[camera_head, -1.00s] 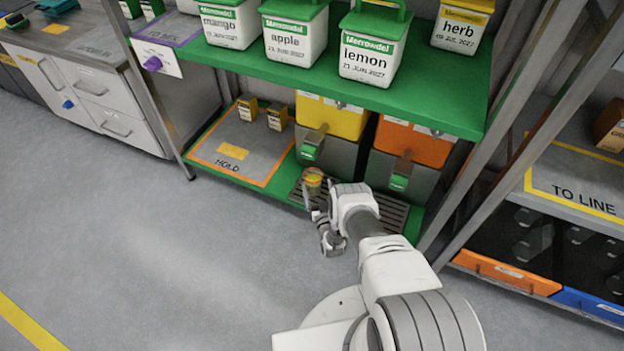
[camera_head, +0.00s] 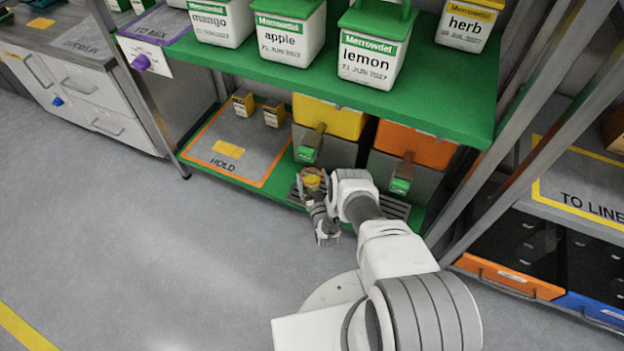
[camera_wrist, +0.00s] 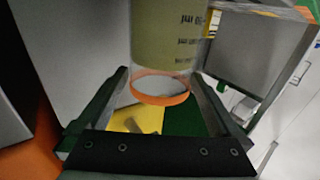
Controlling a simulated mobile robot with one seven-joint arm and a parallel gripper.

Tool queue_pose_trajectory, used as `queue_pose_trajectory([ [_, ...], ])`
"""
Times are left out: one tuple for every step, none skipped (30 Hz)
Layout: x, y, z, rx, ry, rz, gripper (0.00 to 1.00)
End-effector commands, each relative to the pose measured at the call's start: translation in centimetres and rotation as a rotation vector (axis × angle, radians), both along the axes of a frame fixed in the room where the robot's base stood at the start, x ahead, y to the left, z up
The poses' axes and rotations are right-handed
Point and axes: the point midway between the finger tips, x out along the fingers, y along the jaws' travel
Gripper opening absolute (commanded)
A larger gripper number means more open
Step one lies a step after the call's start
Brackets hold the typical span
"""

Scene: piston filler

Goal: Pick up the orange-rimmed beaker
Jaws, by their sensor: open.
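The orange-rimmed beaker (camera_wrist: 168,35) shows large in the wrist view. It is clear, with dark marks, yellowish contents and an orange rim around its mouth. My gripper (camera_wrist: 160,78) is open, with one finger on each side of the beaker. I cannot tell whether either finger touches it. In the head view the beaker (camera_head: 312,182) is small, at the front of the lower green shelf by the drip grate. My gripper (camera_head: 313,188) reaches around it there, and my arm hides part of the area.
A yellow dispenser (camera_head: 330,117) and an orange dispenser (camera_head: 414,145) with green-tipped spouts stand behind. The HOLD mat (camera_head: 232,150) with two small boxes lies left. The upper green shelf (camera_head: 420,100) overhangs, bearing labelled tubs. Open floor lies in front.

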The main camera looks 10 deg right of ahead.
Motion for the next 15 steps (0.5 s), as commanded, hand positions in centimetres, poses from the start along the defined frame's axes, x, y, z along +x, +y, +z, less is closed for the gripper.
queue_pose_trajectory([
  [-0.1, 0.12, -0.01, 0.001, 0.0, -0.001, 1.0],
  [-0.14, 0.18, -0.01, 0.0, 0.0, -0.001, 1.0],
  [-0.18, 0.24, -0.01, 0.0, 0.0, -0.001, 1.0],
  [-0.2, 0.28, -0.02, 0.0, 0.0, -0.001, 1.0],
  [-0.22, 0.3, -0.02, 0.0, 0.0, -0.001, 1.0],
  [-0.23, 0.32, -0.02, 0.0, 0.0, -0.001, 1.0],
  [-0.24, 0.33, -0.02, 0.0, 0.0, -0.001, 1.0],
  [-0.24, 0.33, -0.01, 0.0, 0.0, -0.001, 1.0],
  [-0.24, 0.32, -0.01, 0.0, 0.0, -0.001, 1.0],
  [-0.23, 0.32, -0.01, 0.0, 0.0, -0.001, 1.0],
  [-0.23, 0.32, -0.01, 0.0, 0.0, -0.001, 1.0],
  [-0.23, 0.32, -0.01, 0.0, 0.0, -0.001, 0.98],
  [-0.23, 0.32, -0.01, 0.0, 0.0, -0.001, 0.93],
  [-0.23, 0.32, -0.01, 0.0, 0.0, -0.001, 0.87],
  [-0.23, 0.32, -0.01, 0.0, 0.0, -0.001, 0.8],
])
